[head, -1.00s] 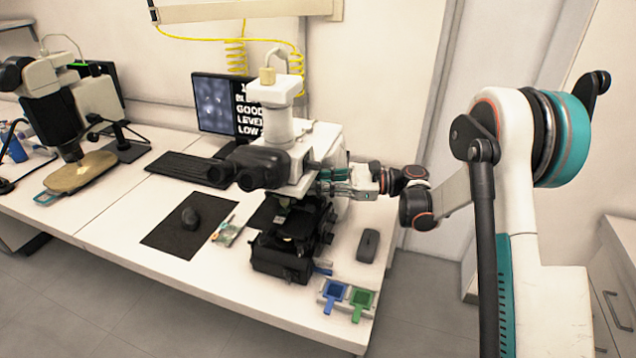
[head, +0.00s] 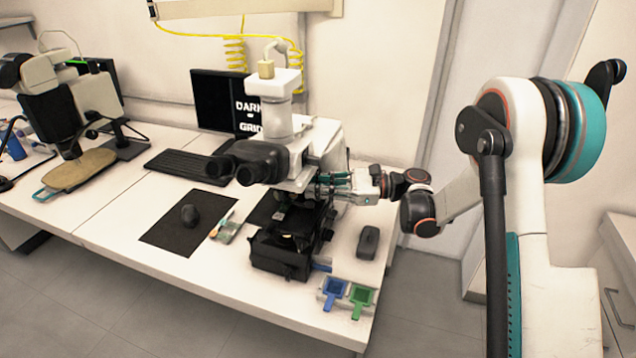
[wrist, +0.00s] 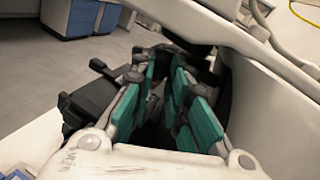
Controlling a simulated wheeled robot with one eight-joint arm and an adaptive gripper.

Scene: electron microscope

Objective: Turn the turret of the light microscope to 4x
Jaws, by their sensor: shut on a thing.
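The light microscope (head: 290,125) stands on the white bench, with black eyepieces, a white tube on top and a dark stage (head: 283,248) below. Its turret (head: 298,196) sits under the head, mostly hidden by the head and my fingers, so I cannot read which objective is in place. My gripper (head: 318,190) reaches in from the right, just above the stage, and is shut on the turret.
The monitor (head: 222,103) behind shows a dark picture with the words "DARK" and "GRID". A blue slide holder (head: 332,288) and a green one (head: 361,295) lie at the front right. A black mouse (head: 368,242) is right of the stage. Another microscope (head: 75,100) stands far left.

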